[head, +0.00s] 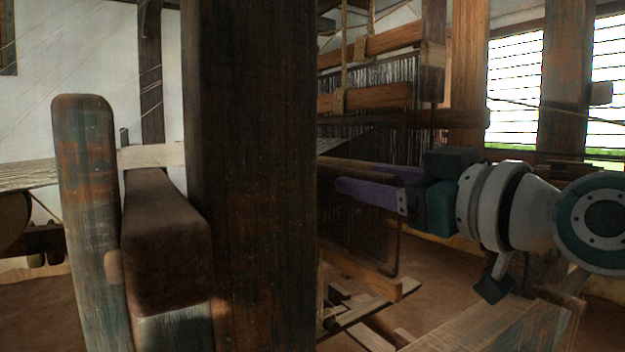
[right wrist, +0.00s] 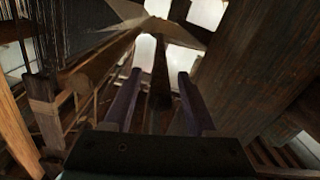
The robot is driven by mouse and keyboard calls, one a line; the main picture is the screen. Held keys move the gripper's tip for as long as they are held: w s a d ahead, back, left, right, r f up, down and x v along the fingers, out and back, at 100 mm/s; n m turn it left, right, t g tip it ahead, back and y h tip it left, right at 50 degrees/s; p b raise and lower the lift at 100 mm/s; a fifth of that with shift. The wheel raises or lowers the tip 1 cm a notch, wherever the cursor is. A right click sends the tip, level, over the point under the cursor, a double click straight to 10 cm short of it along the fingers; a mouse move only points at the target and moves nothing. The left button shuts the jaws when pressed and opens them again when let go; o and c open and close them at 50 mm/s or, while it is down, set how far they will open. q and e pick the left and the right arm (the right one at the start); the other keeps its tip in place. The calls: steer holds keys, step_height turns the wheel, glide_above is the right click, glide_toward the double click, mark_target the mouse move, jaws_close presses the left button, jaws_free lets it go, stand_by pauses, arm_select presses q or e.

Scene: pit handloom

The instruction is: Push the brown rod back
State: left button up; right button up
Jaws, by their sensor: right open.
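A dark brown rod (head: 372,168) runs sideways beside the loom's threads in the head view, its left part hidden by the thick post. My right gripper (head: 338,186) comes in from the right, with a purple finger just below the rod in the picture. In the right wrist view, my right gripper (right wrist: 157,75) is open, its two purple fingers apart. A dark brown length (right wrist: 160,80) shows in the gap between them and runs away from me; it looks like the same rod. I cannot tell whether a finger touches it. My left gripper is not in view.
A thick dark post (head: 250,180) stands in the middle of the head view and hides what is behind it. A blunt brown beam (head: 165,255) and a worn upright (head: 85,220) stand left of it. Slats (head: 365,310) lie low under the loom.

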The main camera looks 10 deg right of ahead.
jaws_close()
stand_by(0.4)
stand_by(1.0)
